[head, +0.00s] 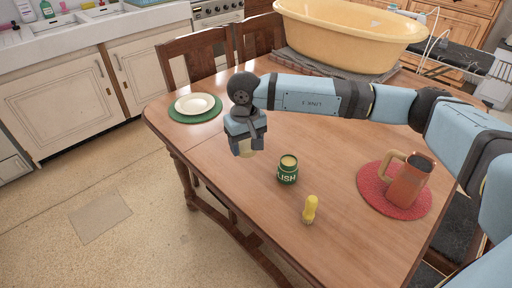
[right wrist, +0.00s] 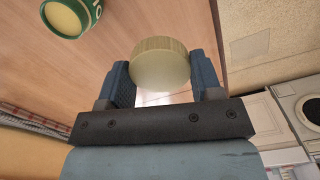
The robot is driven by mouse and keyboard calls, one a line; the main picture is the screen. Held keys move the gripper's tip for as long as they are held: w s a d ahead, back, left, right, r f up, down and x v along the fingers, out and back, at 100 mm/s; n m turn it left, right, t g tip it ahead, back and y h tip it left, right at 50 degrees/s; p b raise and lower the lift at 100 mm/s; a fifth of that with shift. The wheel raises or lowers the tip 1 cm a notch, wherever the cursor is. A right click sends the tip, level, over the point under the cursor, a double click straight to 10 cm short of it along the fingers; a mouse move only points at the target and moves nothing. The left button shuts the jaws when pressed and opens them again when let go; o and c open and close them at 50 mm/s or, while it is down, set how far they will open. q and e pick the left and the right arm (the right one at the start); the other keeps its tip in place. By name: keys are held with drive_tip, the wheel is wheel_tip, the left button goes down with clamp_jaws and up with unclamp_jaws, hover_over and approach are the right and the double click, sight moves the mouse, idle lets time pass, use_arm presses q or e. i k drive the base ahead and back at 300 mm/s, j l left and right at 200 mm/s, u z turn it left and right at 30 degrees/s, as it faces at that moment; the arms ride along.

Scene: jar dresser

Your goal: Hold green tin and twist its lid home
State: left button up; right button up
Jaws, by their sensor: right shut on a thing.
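The green tin (head: 288,170) stands upright on the wooden table, its open-looking cream top showing. It also shows at the top left of the right wrist view (right wrist: 68,17). My right gripper (head: 244,147) is above the table, to the left of the tin and apart from it. In the right wrist view the gripper (right wrist: 160,80) is shut on a round cream-yellow lid (right wrist: 160,62) with a ridged edge. The lid (head: 243,149) shows partly under the gripper in the head view. My left gripper is in neither view.
A yellow shaker-like object (head: 310,209) stands just in front of the tin. A white plate (head: 195,103) lies on a green mat (head: 176,115). A large yellow tub (head: 350,38) is at the back.

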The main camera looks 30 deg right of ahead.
sight(287, 170)
drive_tip(key=i+j, duration=0.15)
drive_tip(key=j, duration=0.2)
drive_tip(key=i+j, duration=0.15)
drive_tip(key=j, duration=0.2)
drive_tip(key=i+j, duration=0.15)
drive_tip(key=j, duration=0.2)
drive_tip(key=i+j, duration=0.15)
drive_tip(key=j, duration=0.25)
drive_tip(key=i+j, duration=0.15)
drive_tip(key=j, duration=0.2)
drive_tip(key=z, duration=1.85)
